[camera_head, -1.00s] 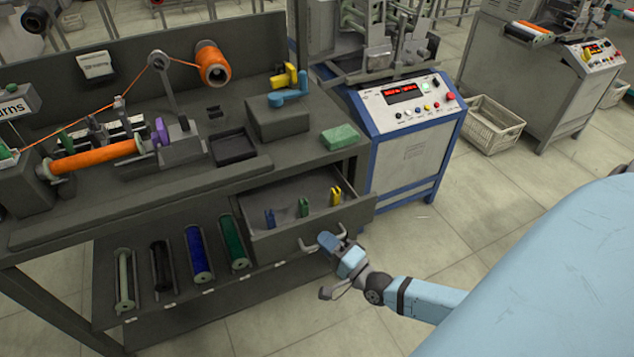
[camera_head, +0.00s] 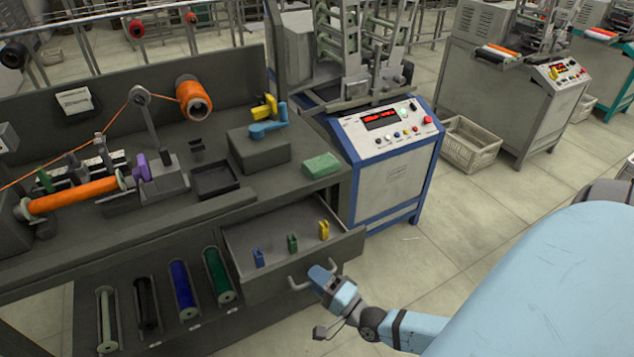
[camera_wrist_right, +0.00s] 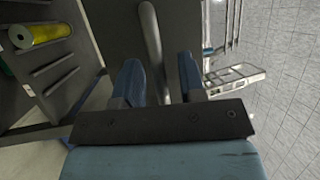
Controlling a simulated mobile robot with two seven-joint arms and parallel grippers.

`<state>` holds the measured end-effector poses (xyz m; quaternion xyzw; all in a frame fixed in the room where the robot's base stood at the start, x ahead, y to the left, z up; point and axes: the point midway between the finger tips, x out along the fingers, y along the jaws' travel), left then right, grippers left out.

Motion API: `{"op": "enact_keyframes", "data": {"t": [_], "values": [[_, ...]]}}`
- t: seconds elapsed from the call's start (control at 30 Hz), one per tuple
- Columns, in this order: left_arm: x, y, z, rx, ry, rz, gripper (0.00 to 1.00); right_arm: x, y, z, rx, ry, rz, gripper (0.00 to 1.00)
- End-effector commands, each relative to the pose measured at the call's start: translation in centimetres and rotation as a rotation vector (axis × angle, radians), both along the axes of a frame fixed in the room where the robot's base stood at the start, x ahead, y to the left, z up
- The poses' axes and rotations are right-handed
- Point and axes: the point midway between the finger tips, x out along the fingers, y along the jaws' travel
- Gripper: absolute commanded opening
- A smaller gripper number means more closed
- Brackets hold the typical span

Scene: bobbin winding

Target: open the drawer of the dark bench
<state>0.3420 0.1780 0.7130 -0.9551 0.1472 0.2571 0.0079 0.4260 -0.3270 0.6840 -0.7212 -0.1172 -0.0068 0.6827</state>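The dark bench (camera_head: 130,232) fills the left of the head view. Its drawer (camera_head: 290,272) stands open, with blue (camera_head: 258,257), green (camera_head: 292,243) and yellow (camera_head: 324,230) clips inside. The drawer's grey handle (camera_head: 296,284) is partly covered by my right gripper (camera_head: 321,275), which is at the drawer front. In the right wrist view, the handle bar (camera_wrist_right: 150,30) runs between the two blue fingers of my right gripper (camera_wrist_right: 160,82). The fingers stand apart, with a gap showing beside the bar. My left gripper is out of view.
Several spools lie on the lower shelf, including a green one (camera_head: 219,276). A blue-framed control cabinet (camera_head: 393,170) stands right of the bench, with a crate (camera_head: 470,145) beyond it. Floor (camera_head: 440,245) is clear in front of the cabinet.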

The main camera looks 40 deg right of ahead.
Motion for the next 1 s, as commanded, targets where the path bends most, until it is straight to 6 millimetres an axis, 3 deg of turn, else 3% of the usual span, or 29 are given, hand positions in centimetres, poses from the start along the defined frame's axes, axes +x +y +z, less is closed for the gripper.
{"op": "enact_keyframes", "data": {"t": [0.23, 0.7, 1.0], "values": [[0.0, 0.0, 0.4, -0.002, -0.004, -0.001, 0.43, -2.1, -0.3, -0.4, -0.002, 0.004, 0.002, 0.37], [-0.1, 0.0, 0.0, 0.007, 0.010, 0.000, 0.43, -11.6, -1.9, -2.0, -0.002, 0.003, 0.001, 0.37], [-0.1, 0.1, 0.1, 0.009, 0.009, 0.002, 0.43, -13.5, -2.2, -2.3, 0.000, 0.000, 0.000, 0.37]]}}
